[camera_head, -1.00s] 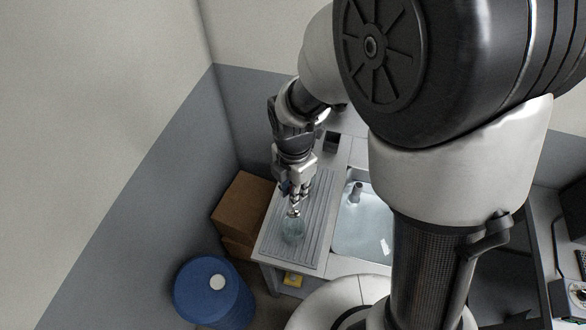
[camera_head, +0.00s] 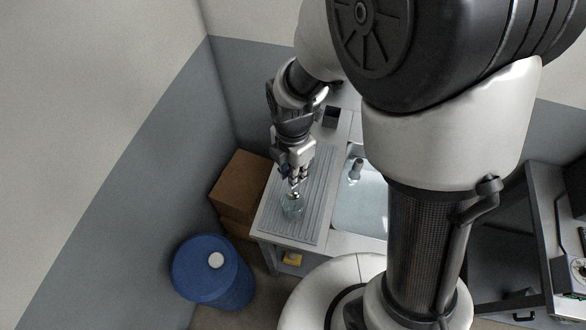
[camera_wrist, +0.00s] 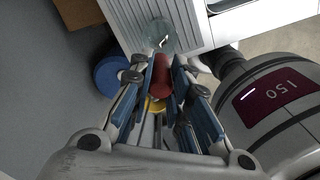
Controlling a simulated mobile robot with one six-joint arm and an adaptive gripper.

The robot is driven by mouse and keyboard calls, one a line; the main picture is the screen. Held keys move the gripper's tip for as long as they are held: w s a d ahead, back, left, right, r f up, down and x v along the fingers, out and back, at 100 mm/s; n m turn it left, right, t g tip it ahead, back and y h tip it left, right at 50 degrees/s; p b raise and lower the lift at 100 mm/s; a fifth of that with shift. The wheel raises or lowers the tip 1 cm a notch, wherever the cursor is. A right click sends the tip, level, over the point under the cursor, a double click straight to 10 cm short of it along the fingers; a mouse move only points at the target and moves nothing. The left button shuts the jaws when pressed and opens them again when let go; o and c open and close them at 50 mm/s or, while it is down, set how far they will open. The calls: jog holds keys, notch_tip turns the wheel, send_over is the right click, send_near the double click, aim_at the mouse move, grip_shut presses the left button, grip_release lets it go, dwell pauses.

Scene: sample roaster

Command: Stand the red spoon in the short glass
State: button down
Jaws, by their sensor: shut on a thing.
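My gripper (camera_head: 294,181) points down over the ribbed drainboard of the sink unit. In the wrist view my gripper (camera_wrist: 163,68) is shut on the red spoon (camera_wrist: 162,78), whose red part shows between the blue-lined fingers. The short glass (camera_head: 291,208) is clear and stands on the drainboard just below my fingertips. It also shows in the wrist view (camera_wrist: 156,31), just beyond the red part. A thin bright streak shows within the glass's outline; I cannot tell whether the spoon's end is inside the glass or above it.
A water-filled sink basin (camera_head: 362,205) lies right of the drainboard (camera_head: 270,222). Brown boxes (camera_head: 238,185) and a blue barrel (camera_head: 205,285) stand at the left. A yellow item (camera_head: 291,259) sits under the unit. A grey wall is close behind.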

aim_at(293, 193)
jog(key=shift+f+b, duration=3.35)
jog(key=shift+f, duration=1.1)
jog(key=c, duration=1.4)
grip_release()
jog(key=shift+c, duration=0.2)
notch_tip(293, 193, up, 12)
jog(key=shift+r, duration=0.1)
